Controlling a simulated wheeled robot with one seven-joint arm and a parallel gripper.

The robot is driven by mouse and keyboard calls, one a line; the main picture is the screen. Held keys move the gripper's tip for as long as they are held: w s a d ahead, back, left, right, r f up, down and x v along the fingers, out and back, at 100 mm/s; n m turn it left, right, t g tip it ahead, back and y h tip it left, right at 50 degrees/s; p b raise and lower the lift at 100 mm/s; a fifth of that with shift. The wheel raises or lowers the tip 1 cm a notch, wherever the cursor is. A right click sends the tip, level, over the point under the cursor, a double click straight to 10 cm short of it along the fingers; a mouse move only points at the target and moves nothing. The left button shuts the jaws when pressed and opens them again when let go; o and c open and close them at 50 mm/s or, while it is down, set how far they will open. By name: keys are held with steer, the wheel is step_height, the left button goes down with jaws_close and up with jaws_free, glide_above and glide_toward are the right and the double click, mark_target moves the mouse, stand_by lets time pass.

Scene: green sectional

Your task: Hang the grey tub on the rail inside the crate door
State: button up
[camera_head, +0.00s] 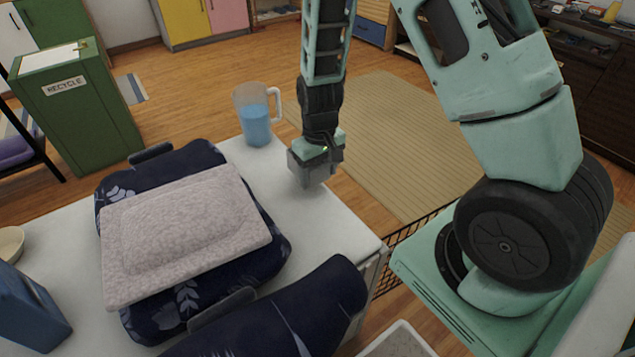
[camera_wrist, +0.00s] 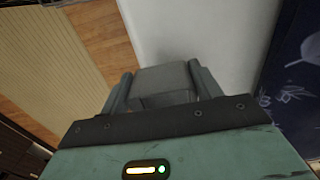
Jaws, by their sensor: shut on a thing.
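The small grey tub (camera_wrist: 162,82) is between the two fingers of my gripper (camera_wrist: 163,88) in the wrist view. In the head view my gripper (camera_head: 318,158) is shut on the grey tub (camera_head: 308,172), just above or at the far right edge of the white top; I cannot tell if it touches. Black wire mesh (camera_head: 405,245), perhaps part of the crate, shows beside the white top, between it and my base. The rail inside the crate door cannot be made out.
A clear jug of blue liquid (camera_head: 257,115) stands left of my gripper. A pale-rimmed tray (camera_head: 398,340) is at the bottom. Open floor lies beyond.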

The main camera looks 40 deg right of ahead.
mark_target(319, 182)
steer(key=shift+f, duration=1.8)
steer(key=shift+f+b, duration=0.1)
steer(key=shift+b, duration=0.2)
steer(key=o, duration=0.8)
steer(key=shift+c, duration=0.2)
